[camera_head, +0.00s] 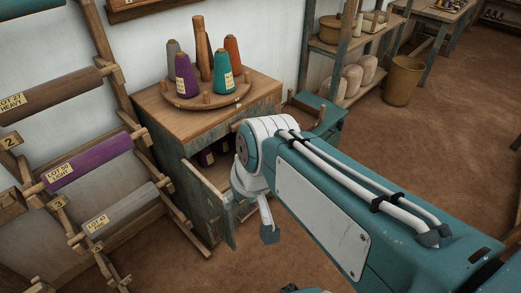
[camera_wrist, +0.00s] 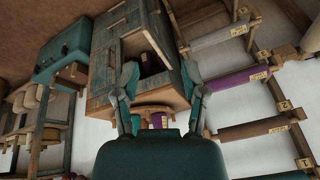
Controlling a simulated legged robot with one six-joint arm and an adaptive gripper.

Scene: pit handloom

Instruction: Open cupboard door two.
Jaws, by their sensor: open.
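The cupboard (camera_head: 165,118) has a wooden top and worn blue-green sides. The wrist view is upside down and shows the cupboard front (camera_wrist: 103,72), with an opening and a dark cone (camera_wrist: 150,63) inside. No door number is readable. My gripper (camera_wrist: 160,70) is open and empty, its fingers apart before the cupboard. In the head view my arm hides the cupboard's right front and most of the gripper.
A round tray (camera_head: 181,103) with several yarn cones sits on the cupboard top. A rack of labelled rolls (camera_head: 87,160) stands close on the left. A teal box (camera_head: 327,112) is beside the cupboard's right.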

